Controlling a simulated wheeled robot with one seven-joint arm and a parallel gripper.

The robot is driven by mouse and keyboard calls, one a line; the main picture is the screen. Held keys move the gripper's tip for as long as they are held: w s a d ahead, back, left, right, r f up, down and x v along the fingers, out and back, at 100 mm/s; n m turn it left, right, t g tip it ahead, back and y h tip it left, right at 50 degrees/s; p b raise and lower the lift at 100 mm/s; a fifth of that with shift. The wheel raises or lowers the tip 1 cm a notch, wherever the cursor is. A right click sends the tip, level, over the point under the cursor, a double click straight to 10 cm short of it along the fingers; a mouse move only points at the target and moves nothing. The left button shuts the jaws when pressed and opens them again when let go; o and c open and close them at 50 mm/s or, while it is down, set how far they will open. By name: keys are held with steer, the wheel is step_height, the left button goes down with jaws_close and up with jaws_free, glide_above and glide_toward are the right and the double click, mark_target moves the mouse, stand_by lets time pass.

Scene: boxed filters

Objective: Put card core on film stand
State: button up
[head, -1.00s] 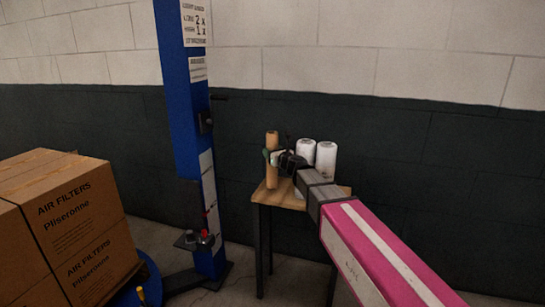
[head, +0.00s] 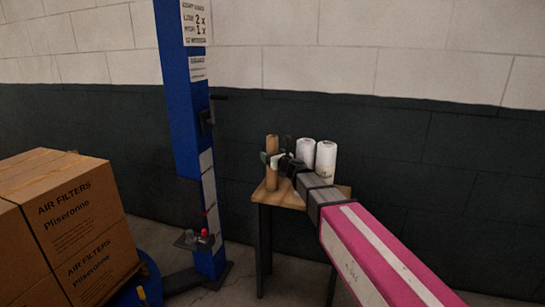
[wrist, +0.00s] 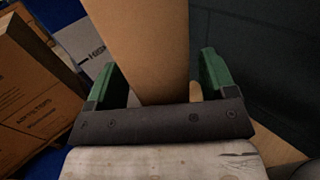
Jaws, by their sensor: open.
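The card core (head: 271,172) is a tall brown tube. It stands upright at the left of a small wooden-topped stand with dark legs (head: 263,197), which I take to be the film stand. My gripper (head: 271,159) reaches in from the right, its green fingers either side of the core. In the wrist view the core (wrist: 138,45) passes between the open fingers (wrist: 162,80), with a gap at each side. The core's foot is hidden there by the gripper body.
Two white rolls (head: 326,162) stand close to the right of my gripper on the same stand. A blue post (head: 181,100) rises to the left. Stacked air filter boxes (head: 75,220) fill the far left. A dark and white wall is close behind.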

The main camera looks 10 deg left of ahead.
steer(key=v, duration=1.2)
steer(key=shift+r, duration=0.15)
